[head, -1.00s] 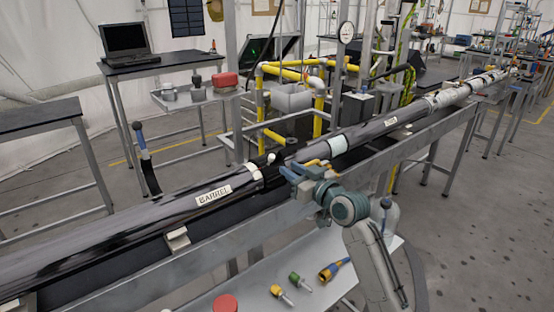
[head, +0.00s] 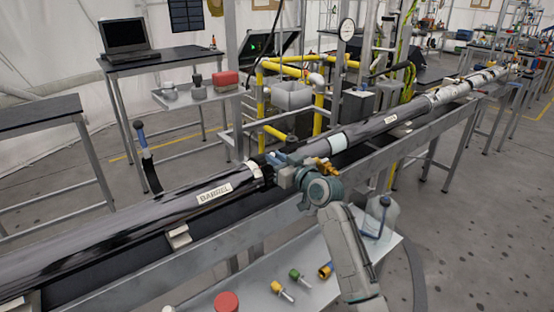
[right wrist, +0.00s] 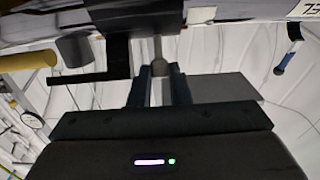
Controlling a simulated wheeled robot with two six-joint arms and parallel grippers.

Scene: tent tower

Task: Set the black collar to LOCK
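The black collar (head: 266,170) sits around the long dark tube at the end of the section labelled BARREL, beside a pale band. My right gripper (head: 276,160) is at the collar and hides part of it. In the right wrist view, my right gripper's dark fingers (right wrist: 158,80) stand close on either side of a thin grey pin (right wrist: 158,50), next to a black block (right wrist: 118,52). I cannot tell whether the fingers press on the pin. No LOCK mark is readable. My left gripper is not in view.
The tube rests on a long grey bench rail (head: 212,246). A tray below holds a red cap (head: 226,302) and small yellow and green fittings (head: 295,274). A blue-handled lever (head: 141,140) stands behind the barrel. Yellow pipes (head: 319,113) stand beyond.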

